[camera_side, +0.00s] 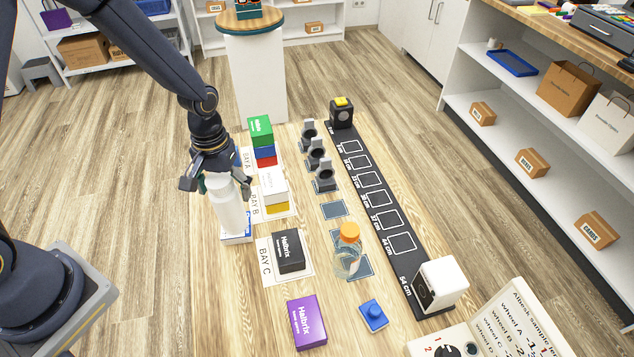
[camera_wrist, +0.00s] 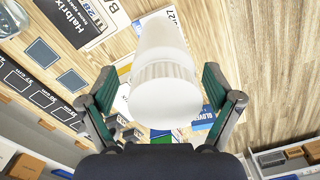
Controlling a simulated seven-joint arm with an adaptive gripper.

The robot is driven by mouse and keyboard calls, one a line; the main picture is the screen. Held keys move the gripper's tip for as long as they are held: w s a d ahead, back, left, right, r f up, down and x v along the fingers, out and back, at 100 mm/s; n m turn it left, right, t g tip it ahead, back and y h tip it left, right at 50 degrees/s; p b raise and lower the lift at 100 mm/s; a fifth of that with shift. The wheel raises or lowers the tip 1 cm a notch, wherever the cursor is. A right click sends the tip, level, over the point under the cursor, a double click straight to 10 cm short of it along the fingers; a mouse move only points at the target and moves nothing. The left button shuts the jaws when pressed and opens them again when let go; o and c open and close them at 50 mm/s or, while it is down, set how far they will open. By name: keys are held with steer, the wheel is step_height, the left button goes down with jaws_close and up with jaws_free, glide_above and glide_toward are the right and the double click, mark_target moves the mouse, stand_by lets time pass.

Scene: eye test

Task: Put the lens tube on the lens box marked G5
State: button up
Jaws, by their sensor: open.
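A white bottle with a ribbed cap (camera_side: 230,213) stands at the left of the bench, on or beside a blue-and-white printed item. My gripper (camera_side: 218,183) is over the bottle's top, with its fingers spread on either side. In the wrist view the bottle (camera_wrist: 163,60) lies between the open fingers (camera_wrist: 160,88), with gaps showing on both sides. I cannot make out a lens tube or a box marked G5 by label. Three dark grey upright holders with round openings (camera_side: 325,178) stand in a row at the middle back.
Stacked coloured boxes (camera_side: 262,132), a white box (camera_side: 272,186) and a black box (camera_side: 288,251) occupy labelled bays. An orange-capped clear bottle (camera_side: 348,258), purple box (camera_side: 306,322) and blue knobbed block (camera_side: 373,315) stand nearer. A black measuring strip (camera_side: 375,190) runs right of them.

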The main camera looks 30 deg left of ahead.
steer(key=r, duration=1.1)
steer(key=shift+w+a+r, duration=0.1)
steer(key=shift+w+r, duration=0.1)
steer(key=shift+r, duration=0.1)
steer(key=s+a+r+m+t, duration=0.3)
steer(key=s+r+t, duration=0.3)
steer(key=s+r, duration=0.7)
steer(key=shift+s+a+r+m, duration=0.2)
steer(key=shift+s+a+m, duration=0.2)
steer(key=shift+s+a, duration=0.3)
